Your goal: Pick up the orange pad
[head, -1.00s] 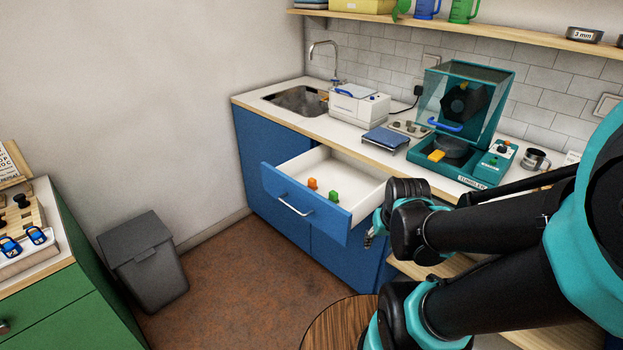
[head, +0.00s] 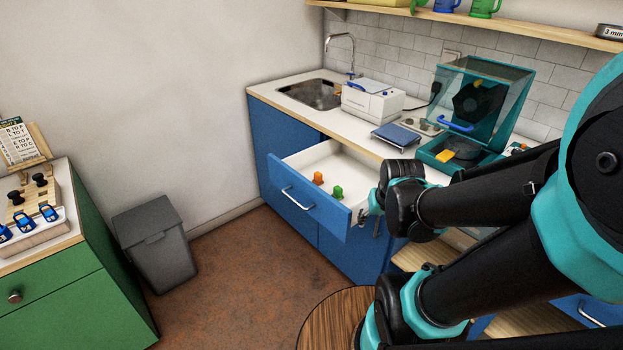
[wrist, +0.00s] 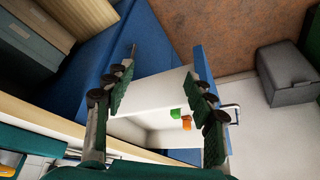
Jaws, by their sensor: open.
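A small orange pad (head: 318,178) lies in the open blue drawer (head: 309,207), beside a small green piece (head: 337,192). In the wrist view the orange pad (wrist: 187,123) and green piece (wrist: 175,114) show inside the drawer, close to the right finger. My gripper (wrist: 163,78) is open and empty, with its fingers spread above the drawer. In the head view my gripper (head: 364,211) is at the drawer's right side, mostly hidden behind my wrist. I cannot tell its height above the pad.
The drawer's front and side walls surround the pieces. A teal machine (head: 443,164) with a yellow-orange part (head: 460,153) and a blue scale (head: 395,137) stand on the counter above.

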